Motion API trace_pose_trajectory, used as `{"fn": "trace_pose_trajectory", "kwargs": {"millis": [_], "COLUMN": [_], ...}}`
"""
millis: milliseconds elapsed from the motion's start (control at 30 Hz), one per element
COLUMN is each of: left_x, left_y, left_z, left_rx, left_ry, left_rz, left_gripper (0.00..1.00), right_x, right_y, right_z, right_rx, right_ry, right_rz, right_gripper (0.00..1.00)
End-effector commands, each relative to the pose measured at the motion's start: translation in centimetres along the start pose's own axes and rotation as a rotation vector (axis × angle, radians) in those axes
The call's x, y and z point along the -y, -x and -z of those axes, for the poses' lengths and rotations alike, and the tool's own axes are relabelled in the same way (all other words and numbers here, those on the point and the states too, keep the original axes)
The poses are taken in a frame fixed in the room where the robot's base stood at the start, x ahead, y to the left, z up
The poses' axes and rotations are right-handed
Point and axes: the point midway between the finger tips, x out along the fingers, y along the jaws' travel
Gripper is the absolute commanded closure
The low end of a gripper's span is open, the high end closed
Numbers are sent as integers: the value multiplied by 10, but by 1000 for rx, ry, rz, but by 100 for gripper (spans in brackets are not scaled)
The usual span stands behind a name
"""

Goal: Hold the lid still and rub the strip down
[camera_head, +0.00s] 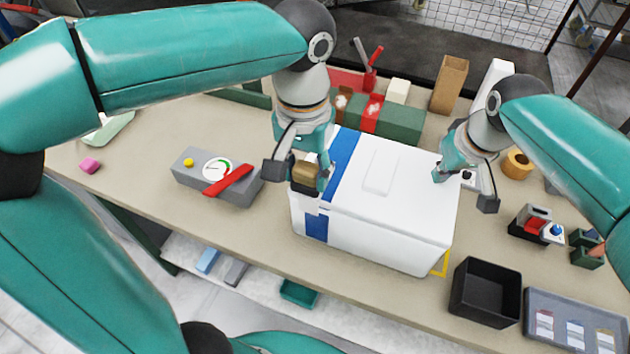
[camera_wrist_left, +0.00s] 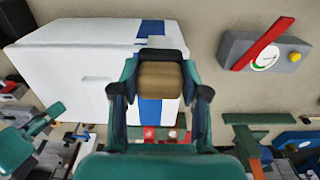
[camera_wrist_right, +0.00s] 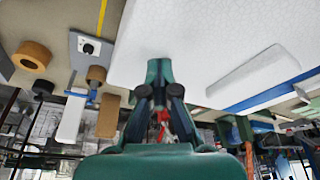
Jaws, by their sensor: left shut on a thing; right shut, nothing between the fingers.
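The white foam box (camera_head: 375,235) stands on the bench with its white lid (camera_head: 400,195) on. A blue strip (camera_head: 346,160) crosses the lid near its left end and continues down the front wall (camera_head: 316,226). My left gripper (camera_head: 308,178) is shut on a tan block with a dark base (camera_wrist_left: 160,76), at the strip near the front edge; block contact is unclear. The block hides part of the strip. My right gripper (camera_head: 440,174) is shut and empty, its tips (camera_wrist_right: 158,70) at the lid's right side. Whether they touch the lid is unclear.
A grey gauge box with a red lever (camera_head: 215,180) stands left of the foam box. A black open bin (camera_head: 486,292) and a grey sample tray (camera_head: 575,320) are at front right. A tape roll (camera_head: 517,164) lies behind right. Green and red blocks (camera_head: 385,118) stand behind the box.

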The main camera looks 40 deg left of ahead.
Motion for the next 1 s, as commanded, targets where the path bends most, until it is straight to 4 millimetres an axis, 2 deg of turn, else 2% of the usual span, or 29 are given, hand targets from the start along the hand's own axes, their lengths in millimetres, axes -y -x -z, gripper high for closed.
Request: {"fn": "trace_pose_trajectory", "kwargs": {"millis": [33, 167, 567, 1000], "left_x": [0, 0, 0, 0], "left_y": [-1, -1, -2, -13], "left_z": [4, 9, 9, 9], "left_rx": [1, 0, 0, 0], "left_ry": [1, 0, 0, 0], "left_rz": [0, 0, 0, 1], "left_gripper": [83, 83, 83, 83], "right_x": [1, 1, 1, 1], "right_y": [-6, -6, -6, -6], "right_z": [-4, -4, -4, -4], "right_rx": [15, 15, 15, 15], "right_ry": [1, 1, 1, 1], "right_rz": [3, 3, 3, 3], "right_gripper": [100, 100, 100, 100]}}
